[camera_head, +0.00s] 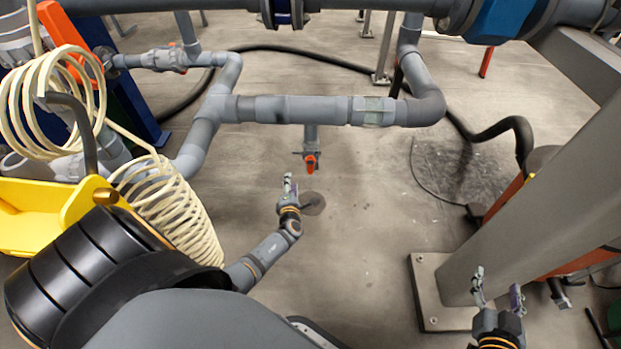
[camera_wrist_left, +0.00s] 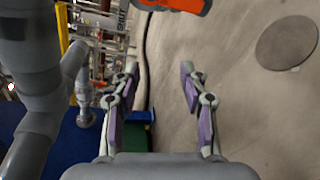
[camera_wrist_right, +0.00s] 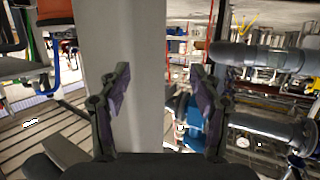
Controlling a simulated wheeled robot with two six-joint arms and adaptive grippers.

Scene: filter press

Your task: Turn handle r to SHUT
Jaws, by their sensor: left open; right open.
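A small orange handle (camera_head: 310,163) sits on a valve under the horizontal grey pipe (camera_head: 300,110) in the head view. I cannot read any label that marks it as handle r. My left gripper (camera_head: 290,186) is below and slightly left of this handle in the picture, open and empty. In the left wrist view an orange part (camera_wrist_left: 182,4) shows at the top edge, cut off, beyond the open fingers (camera_wrist_left: 160,68). My right gripper (camera_head: 498,284) is open and empty, in front of the grey slanted post. Its open fingers also show in the right wrist view (camera_wrist_right: 160,72).
The grey post (camera_head: 550,210) stands on a base plate at the right. Coiled cream hose (camera_head: 172,205) and a yellow part (camera_head: 35,210) stand at the left. A larger orange handle (camera_head: 65,38) is at the upper left. The floor below the pipe is mostly clear.

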